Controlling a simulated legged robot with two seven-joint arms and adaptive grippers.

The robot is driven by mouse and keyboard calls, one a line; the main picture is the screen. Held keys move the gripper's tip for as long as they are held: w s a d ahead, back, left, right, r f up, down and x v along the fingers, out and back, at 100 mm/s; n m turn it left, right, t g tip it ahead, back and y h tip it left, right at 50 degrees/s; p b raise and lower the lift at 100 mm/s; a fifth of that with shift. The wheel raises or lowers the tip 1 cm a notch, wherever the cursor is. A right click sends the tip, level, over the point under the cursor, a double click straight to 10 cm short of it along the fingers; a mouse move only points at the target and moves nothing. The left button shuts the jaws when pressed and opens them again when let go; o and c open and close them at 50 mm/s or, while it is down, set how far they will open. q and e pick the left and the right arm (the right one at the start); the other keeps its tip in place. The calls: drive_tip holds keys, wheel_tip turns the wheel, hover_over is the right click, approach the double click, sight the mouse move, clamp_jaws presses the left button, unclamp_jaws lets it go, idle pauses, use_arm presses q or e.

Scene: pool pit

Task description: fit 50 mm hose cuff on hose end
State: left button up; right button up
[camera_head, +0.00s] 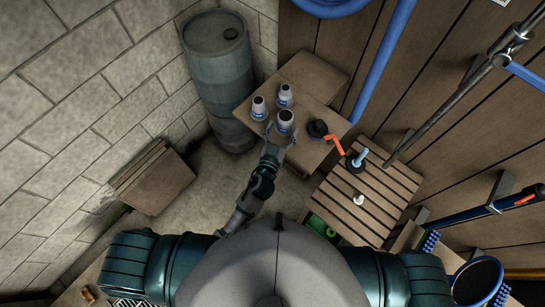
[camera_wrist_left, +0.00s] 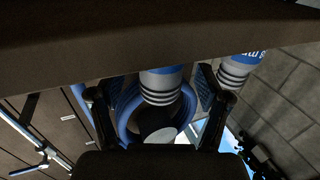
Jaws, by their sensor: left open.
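Three grey-and-white hose cuffs with blue bands stand upright on a wooden crate (camera_head: 316,78). The back left cuff (camera_head: 259,108) and the back right cuff (camera_head: 285,95) stand apart from the nearest cuff (camera_head: 286,119). My left gripper (camera_head: 281,132) is open at the nearest cuff. In the left wrist view, the open fingers (camera_wrist_left: 163,103) stand on either side of a ribbed cuff (camera_wrist_left: 161,86), with gaps showing; another cuff (camera_wrist_left: 238,70) is beyond the right finger. Which cuff is the 50 mm one I cannot tell. No hose end is clearly visible. My right gripper is out of view.
A slatted bench (camera_head: 372,205) holds a blue-handled tool and a small white piece. A grey-blue drum (camera_head: 218,75) stands behind left.

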use_arm(q)
drive_tip(key=b+v, duration=0.3)
drive_tip(key=v, duration=1.1)
drive_tip(key=shift+s+d+f+b, duration=0.2)
drive_tip(key=shift+d+b, duration=0.05)
drive_tip(key=shift+b, duration=0.05)
